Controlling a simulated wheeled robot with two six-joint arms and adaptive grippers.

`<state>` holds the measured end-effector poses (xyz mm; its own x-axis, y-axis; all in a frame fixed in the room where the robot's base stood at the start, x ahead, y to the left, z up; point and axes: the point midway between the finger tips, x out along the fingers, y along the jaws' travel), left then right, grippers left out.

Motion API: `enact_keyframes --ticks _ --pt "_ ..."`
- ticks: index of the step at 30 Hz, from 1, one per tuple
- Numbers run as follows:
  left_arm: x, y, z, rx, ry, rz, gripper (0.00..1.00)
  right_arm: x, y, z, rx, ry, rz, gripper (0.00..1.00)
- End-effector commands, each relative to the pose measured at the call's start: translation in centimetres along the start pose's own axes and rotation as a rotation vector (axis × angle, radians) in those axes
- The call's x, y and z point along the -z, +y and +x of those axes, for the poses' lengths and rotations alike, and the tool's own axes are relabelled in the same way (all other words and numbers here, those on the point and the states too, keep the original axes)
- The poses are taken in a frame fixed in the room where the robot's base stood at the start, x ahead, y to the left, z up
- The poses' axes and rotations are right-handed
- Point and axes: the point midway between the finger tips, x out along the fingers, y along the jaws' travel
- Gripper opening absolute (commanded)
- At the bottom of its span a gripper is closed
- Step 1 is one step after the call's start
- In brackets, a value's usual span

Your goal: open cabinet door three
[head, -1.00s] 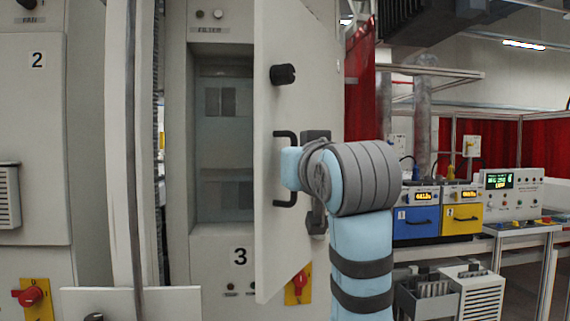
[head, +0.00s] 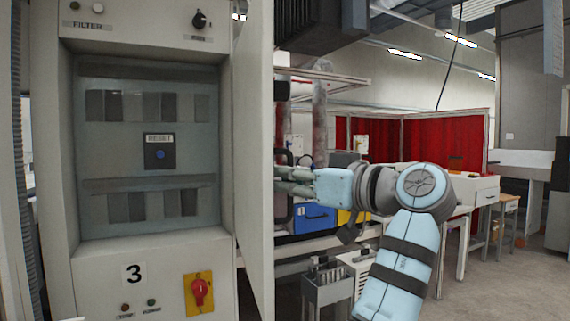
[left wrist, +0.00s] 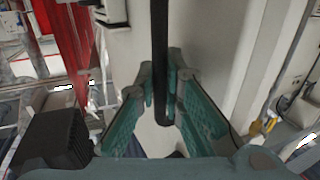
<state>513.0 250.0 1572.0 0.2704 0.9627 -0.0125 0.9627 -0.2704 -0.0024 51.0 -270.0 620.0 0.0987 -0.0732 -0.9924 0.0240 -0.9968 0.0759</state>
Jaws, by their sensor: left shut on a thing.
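Cabinet three (head: 105,262), marked with a 3, stands at the left of the head view with its inside showing. Its pale door (head: 254,120) stands swung out wide, seen almost edge-on. The black door handle (head: 282,215) is on the door's right-hand face. My left gripper (head: 284,181) is shut on this handle, fingers pointing left at the door. In the left wrist view the black handle bar (left wrist: 160,60) runs between my teal fingers (left wrist: 163,100). The exact contact is partly hidden. My right gripper is not in view.
Inside the cabinet are grey breakers and a blue RESET button (head: 160,154). A red switch (head: 199,292) sits below. A blue unit (head: 314,219) and a grey bin (head: 328,288) stand behind the door. Open floor (head: 470,290) lies to the right.

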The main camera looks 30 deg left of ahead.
Motion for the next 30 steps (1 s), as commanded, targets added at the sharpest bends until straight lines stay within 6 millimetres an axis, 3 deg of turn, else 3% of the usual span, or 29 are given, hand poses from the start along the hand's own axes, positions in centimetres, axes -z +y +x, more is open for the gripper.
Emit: enact_keyframes --ticks 4,19,20,23,30 --pt "0.27 0.24 0.08 0.03 0.01 0.001 0.0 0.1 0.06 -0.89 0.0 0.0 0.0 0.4" --pt "0.07 0.36 0.07 0.042 0.015 -0.002 0.0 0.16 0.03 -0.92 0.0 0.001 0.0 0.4" --pt "0.07 0.36 0.07 0.042 0.015 -0.002 0.13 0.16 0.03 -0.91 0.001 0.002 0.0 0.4" --pt "0.05 0.36 0.07 0.042 0.015 -0.002 0.29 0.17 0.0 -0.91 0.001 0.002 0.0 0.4" --pt "0.03 0.37 0.07 0.041 0.014 -0.002 0.29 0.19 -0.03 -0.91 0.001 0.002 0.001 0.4"
